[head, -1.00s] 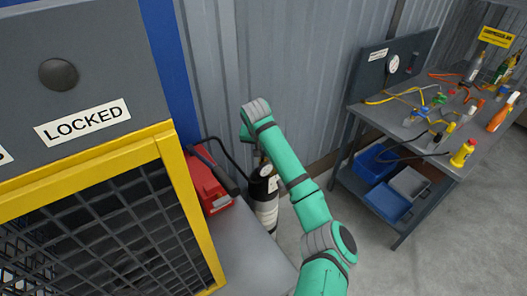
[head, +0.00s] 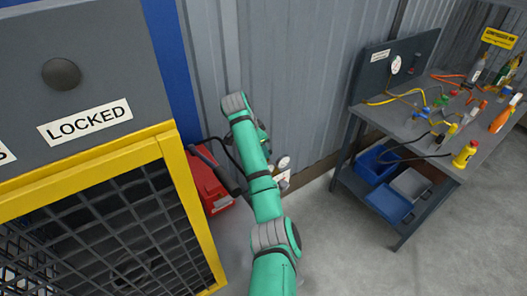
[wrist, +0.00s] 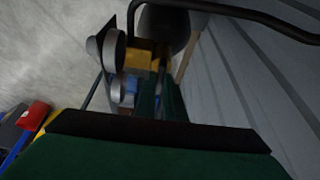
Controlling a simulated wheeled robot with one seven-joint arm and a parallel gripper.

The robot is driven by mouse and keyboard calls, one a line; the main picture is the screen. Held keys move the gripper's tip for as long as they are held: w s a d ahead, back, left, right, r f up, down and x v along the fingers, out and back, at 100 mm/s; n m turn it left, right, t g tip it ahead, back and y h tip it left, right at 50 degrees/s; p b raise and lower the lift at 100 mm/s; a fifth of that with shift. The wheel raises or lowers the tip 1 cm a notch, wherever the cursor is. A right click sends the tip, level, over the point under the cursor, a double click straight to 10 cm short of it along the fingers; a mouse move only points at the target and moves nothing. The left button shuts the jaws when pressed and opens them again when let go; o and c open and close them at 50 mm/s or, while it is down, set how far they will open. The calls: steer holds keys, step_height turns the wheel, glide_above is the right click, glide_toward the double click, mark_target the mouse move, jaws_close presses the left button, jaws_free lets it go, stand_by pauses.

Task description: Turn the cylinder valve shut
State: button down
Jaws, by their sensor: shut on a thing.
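In the wrist view, a brass-coloured valve body (wrist: 140,55) sits at the cylinder's head, with two round gauges (wrist: 113,50) on its left. The two dark green fingers of my gripper (wrist: 160,88) reach up against this fitting and are shut on it. The valve's gripped part is mostly hidden between the fingers. The dark shape above the brass body (wrist: 165,22) is partly in shadow. In the head view, my arm covers the cylinder and my gripper.
A black hose (wrist: 230,10) crosses the top of the wrist view. A yellow-framed cage (head: 190,200) marked LOCKED and a red case (head: 214,196) stand left of my arm. A ribbed wall (head: 305,80) is behind. A cluttered workbench (head: 400,125) stands right, with clear floor before it.

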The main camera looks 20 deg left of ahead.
steer(key=shift+r, duration=0.1)
stand_by(0.5)
steer(key=c, duration=1.8)
jaws_free()
steer(key=shift+d, duration=0.1)
steer(key=shift+c, duration=0.2)
steer(key=shift+w+v, duration=0.15)
steer(key=shift+v, duration=1)
steer(key=shift+w+v, duration=0.1)
steer(key=shift+v, duration=1.05)
steer(key=shift+s+r, duration=0.25)
steer(key=shift+r, duration=0.1)
steer(key=shift+s+a+r, duration=0.15)
steer(key=shift+a+r, duration=0.25)
steer(key=shift+r, duration=0.3)
steer(key=shift+v, duration=1.95)
steer(key=shift+s, duration=0.15)
